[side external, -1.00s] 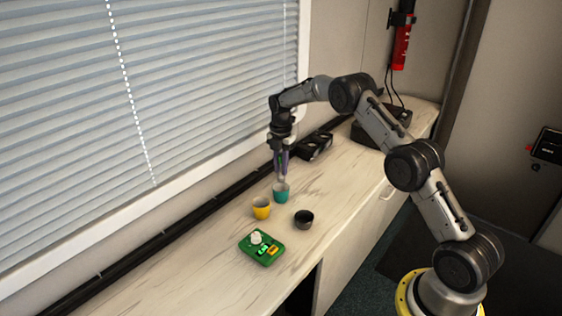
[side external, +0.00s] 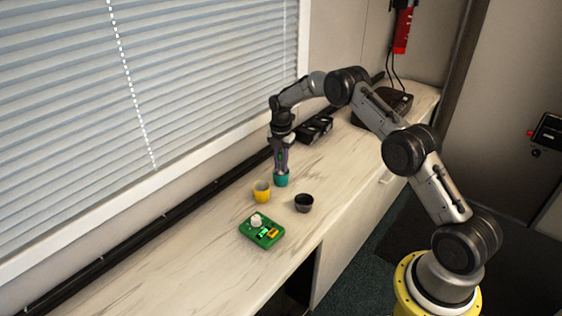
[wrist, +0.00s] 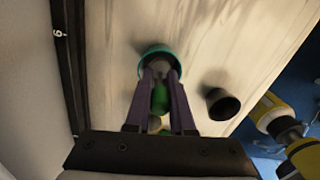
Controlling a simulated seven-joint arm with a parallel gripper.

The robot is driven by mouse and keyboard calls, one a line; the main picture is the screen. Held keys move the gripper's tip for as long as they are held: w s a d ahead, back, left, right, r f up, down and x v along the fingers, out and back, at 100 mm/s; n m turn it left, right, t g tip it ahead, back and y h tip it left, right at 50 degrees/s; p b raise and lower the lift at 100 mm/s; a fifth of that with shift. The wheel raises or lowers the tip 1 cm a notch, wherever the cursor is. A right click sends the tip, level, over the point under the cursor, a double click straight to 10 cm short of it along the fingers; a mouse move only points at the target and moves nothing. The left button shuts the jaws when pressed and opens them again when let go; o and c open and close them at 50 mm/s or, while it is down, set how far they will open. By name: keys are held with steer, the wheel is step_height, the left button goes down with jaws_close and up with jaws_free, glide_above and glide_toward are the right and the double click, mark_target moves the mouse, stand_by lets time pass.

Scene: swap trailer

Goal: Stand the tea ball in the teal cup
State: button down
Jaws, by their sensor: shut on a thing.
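The teal cup (side external: 281,182) stands upright on the pale counter, and its rim also shows in the wrist view (wrist: 147,60). My gripper (side external: 281,168) points down directly over it, with the fingertips at the rim. The purple fingers are shut on a slim tea ball, whose green part (wrist: 160,98) shows between them in the wrist view. Its grey lower end (wrist: 161,64) is at the cup's mouth and appears to be inside. How deep it sits, and whether it touches the bottom, is hidden.
A yellow cup (side external: 262,193) and a black cup (side external: 304,204) stand close to the teal cup. A green device (side external: 261,233) with a white knob lies nearer the camera. The window blind (side external: 200,90) borders the counter. The counter's near end is clear.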

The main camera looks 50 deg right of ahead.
steer(key=c, duration=0.7)
jaws_free()
step_height(320, 180, up, 14)
steer(key=shift+f, duration=0.1)
steer(key=shift+a, duration=0.1)
stand_by(0.5)
